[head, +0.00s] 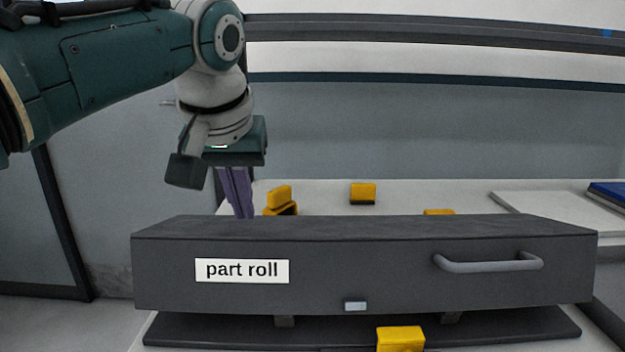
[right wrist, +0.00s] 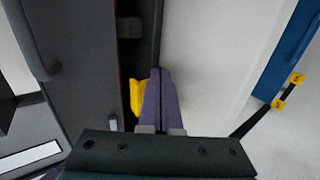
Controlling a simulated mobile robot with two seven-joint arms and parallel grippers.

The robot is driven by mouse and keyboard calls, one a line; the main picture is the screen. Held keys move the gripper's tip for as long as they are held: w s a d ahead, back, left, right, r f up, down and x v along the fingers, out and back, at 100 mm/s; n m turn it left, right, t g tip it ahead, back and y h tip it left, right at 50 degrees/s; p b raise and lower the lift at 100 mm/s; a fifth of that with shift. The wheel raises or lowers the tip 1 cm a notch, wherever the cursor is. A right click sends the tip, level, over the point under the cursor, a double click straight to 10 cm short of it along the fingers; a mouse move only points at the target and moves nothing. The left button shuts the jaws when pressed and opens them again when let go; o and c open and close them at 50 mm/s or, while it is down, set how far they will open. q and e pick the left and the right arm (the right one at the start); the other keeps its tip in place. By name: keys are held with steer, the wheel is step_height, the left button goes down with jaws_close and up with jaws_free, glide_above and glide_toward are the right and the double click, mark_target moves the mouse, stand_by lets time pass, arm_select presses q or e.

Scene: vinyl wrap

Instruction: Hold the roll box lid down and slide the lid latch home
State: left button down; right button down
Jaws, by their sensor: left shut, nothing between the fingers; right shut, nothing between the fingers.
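The dark grey roll box (head: 340,262) has a flat lid (head: 370,226), a "part roll" label (head: 242,270) and a grey bar handle (head: 488,262) on its front. A small pale tab (head: 355,306) sits at the front's lower edge; I cannot tell if it is the latch. My left gripper (head: 241,214) is shut and empty, pointing down past the box's far edge, left of centre. My right gripper (right wrist: 160,75) shows in the right wrist view, shut and empty, beside the dark box side (right wrist: 85,70). A yellow piece (right wrist: 137,97) is partly hidden by its fingers.
Yellow blocks stand behind the box at left (head: 280,198) and middle (head: 362,193), and one in front (head: 400,339). A dark base plate (head: 230,332) lies under the box. A blue item (head: 608,193) lies on the white table's right. A grey wall is behind.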

mark_target(240, 245)
arm_select(q)
steer(key=shift+f, duration=0.1)
stand_by(0.6)
steer(key=shift+f, duration=0.65)
steer(key=shift+s+f, duration=1.2)
steer(key=shift+s, duration=0.25)
stand_by(5.2)
